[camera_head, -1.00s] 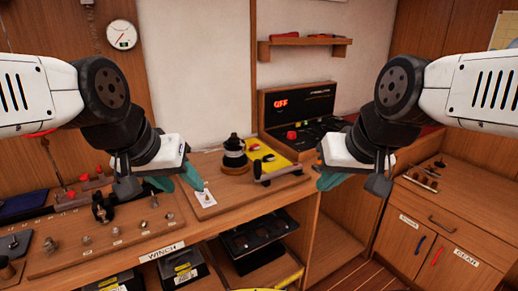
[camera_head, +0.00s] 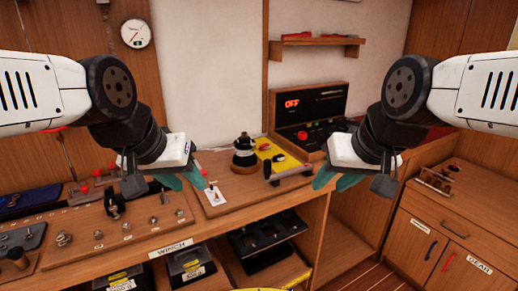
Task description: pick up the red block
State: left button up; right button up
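I cannot clearly make out a separate red block. Small red shapes show on the wall shelf (camera_head: 345,41), on the black console (camera_head: 325,102) and at the back left of the workbench, and they are too small to identify. My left gripper (camera_head: 184,180) hangs above the workbench (camera_head: 150,240), its teal fingers apart and nothing between them. My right gripper (camera_head: 335,181) hangs in front of the bench's right end, also with its teal fingers apart and empty. Neither gripper visibly touches anything.
A black and white winch (camera_head: 244,152) stands on a wooden board beside a yellow panel (camera_head: 268,146). Metal fittings (camera_head: 127,227) line the bench at left. Black bins (camera_head: 190,265) sit below. A wooden cabinet (camera_head: 440,230) stands at right, with open floor between.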

aim_at(261, 147)
jog(key=i+l+u, duration=0.15)
jog(key=u, duration=1.25)
jog(key=i+l, duration=0.1)
jog(key=l, duration=0.5)
jog(key=i+l, duration=0.1)
jog(key=l, duration=0.45)
jog(key=i+l, duration=0.1)
jog(key=l, duration=0.5)
